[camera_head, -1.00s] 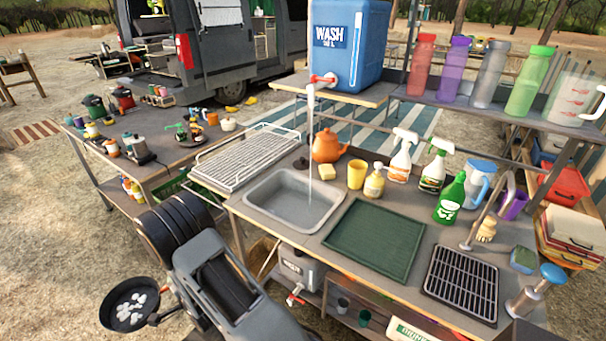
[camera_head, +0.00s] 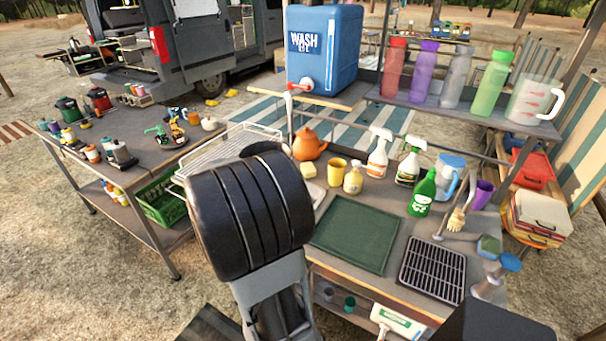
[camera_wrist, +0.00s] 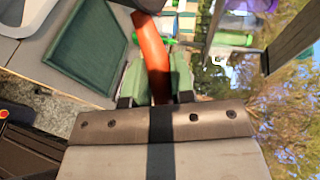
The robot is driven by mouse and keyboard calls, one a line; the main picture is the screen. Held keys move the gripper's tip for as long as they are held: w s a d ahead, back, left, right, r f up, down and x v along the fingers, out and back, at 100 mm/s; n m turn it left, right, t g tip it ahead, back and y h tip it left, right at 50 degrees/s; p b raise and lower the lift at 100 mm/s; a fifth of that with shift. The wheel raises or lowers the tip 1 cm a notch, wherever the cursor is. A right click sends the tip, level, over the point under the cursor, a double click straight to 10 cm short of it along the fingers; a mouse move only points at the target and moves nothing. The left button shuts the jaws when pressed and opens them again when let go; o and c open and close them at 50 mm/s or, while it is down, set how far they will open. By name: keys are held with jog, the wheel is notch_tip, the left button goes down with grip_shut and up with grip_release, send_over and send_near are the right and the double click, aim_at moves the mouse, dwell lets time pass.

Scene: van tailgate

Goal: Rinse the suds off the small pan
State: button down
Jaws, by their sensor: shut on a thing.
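In the wrist view my gripper (camera_wrist: 160,75) is shut on an orange-red handle (camera_wrist: 155,58), which I take to be the small pan's. It runs up between the two green jaw pads. The pan's bowl cannot be made out in either current view, so its suds cannot be judged. In the head view my arm hides the gripper and most of the grey sink (camera_head: 317,192). The blue WASH water container (camera_head: 322,60) stands behind the sink. Its red-and-white tap (camera_head: 303,86) points toward the sink; the area below is largely covered by my arm.
A green mat (camera_head: 355,235) lies right of the sink, with a black grate (camera_head: 433,268) beyond it. An orange teapot (camera_head: 308,145), yellow cup (camera_head: 335,172) and spray bottles (camera_head: 378,153) line the back. A white wire rack (camera_head: 230,145) stands left.

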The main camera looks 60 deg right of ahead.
jog(key=s+r+m+g+y+p, duration=0.1)
jog(key=s+r+m+g+y, duration=0.2)
jog(key=s, duration=0.5)
jog(key=w+d+f+g, duration=0.1)
jog(key=w+d+f, duration=0.1)
jog(key=w+d, duration=0.6)
jog(key=shift+w+d+f+m+h+b, duration=0.15)
jog(key=shift+d+f+m+h+b, duration=0.2)
jog(key=shift+d, duration=0.7)
